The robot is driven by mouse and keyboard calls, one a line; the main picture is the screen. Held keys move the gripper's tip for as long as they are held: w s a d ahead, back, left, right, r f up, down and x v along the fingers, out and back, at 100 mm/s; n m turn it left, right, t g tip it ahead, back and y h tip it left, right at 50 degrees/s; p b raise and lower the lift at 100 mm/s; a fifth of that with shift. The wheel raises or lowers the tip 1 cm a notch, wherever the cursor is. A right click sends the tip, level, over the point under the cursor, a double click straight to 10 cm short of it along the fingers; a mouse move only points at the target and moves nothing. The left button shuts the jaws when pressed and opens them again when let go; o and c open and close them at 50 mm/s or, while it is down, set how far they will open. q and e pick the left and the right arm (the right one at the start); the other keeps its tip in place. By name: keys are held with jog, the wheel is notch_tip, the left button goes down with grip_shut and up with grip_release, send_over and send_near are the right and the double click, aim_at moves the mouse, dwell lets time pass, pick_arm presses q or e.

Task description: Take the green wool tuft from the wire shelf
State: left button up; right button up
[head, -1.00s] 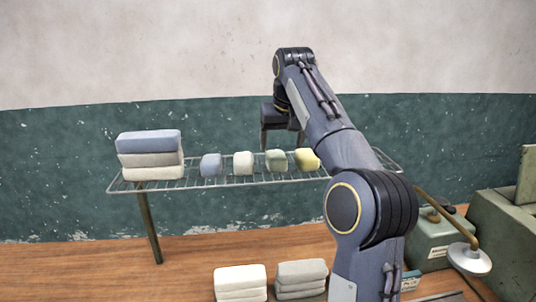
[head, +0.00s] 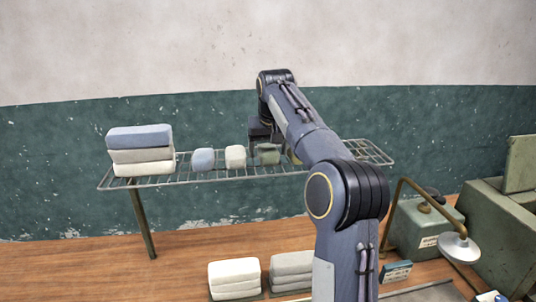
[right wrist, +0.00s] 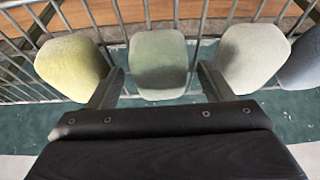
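The green wool tuft (head: 268,157) sits on the wire shelf (head: 190,181), between the white tuft (head: 235,157) and the yellow tuft (head: 293,158). In the right wrist view the green tuft (right wrist: 158,65) lies between the two fingers of my right gripper (right wrist: 161,82). The fingers are open, with a gap to the tuft on each side. In the head view my right gripper (head: 264,148) is lowered over the green tuft and partly covers it. My left gripper is not in view.
A blue tuft (head: 203,159) and a stack of folded blocks (head: 141,152) stand further left on the shelf. The yellow tuft (right wrist: 73,67) and white tuft (right wrist: 252,58) are close outside my fingers. More stacks (head: 234,279) and a lamp (head: 455,247) are on the bench below.

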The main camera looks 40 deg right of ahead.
jog(key=c, duration=0.9)
jog(key=shift+r, duration=0.1)
jog(key=shift+c, duration=0.2)
